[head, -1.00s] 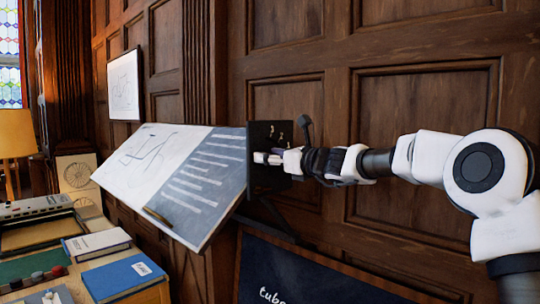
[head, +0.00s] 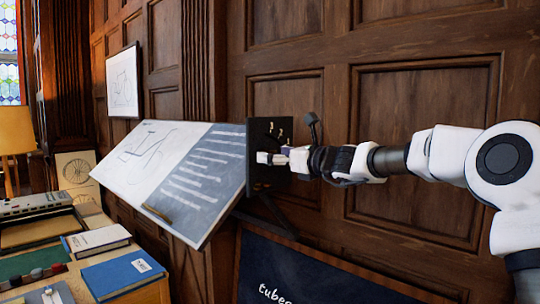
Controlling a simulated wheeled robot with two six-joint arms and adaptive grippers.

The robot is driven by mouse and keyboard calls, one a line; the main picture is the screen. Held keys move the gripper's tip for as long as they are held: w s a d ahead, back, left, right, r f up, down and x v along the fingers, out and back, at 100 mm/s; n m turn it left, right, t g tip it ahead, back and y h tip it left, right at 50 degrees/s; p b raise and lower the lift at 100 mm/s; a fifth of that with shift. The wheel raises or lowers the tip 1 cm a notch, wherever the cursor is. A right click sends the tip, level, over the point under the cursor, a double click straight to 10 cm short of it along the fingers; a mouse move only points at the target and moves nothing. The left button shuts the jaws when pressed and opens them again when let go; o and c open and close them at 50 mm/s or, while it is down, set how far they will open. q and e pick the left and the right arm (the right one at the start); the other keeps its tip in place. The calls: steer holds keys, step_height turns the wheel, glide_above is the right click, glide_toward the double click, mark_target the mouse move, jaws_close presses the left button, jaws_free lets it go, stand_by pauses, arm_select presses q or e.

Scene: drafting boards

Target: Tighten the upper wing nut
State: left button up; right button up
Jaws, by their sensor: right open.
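The tilted drafting board (head: 150,165) carries a bicycle drawing and has a black bracket plate (head: 262,180) at its right edge. Small brass-coloured parts (head: 279,130) show on the upper part of the plate; they may be the upper wing nut, but they are too small to tell. A dark lever with a round knob (head: 312,120) sticks up behind the plate. My right gripper (head: 272,157) is in front of the plate, just below the brass parts, with its white fingertips pointing left. It is open. Its body hides part of the plate. My left gripper is out of view.
A desk at lower left holds a blue book (head: 122,273), a white book (head: 96,241) and a grey device (head: 35,205). A lamp (head: 16,135) stands at the far left. A dark framed board (head: 310,275) is below my right arm. The panelled wall is close behind.

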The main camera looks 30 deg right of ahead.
steer(key=v, duration=0.5)
steer(key=shift+s+d, duration=0.1)
steer(key=shift+s, duration=0.1)
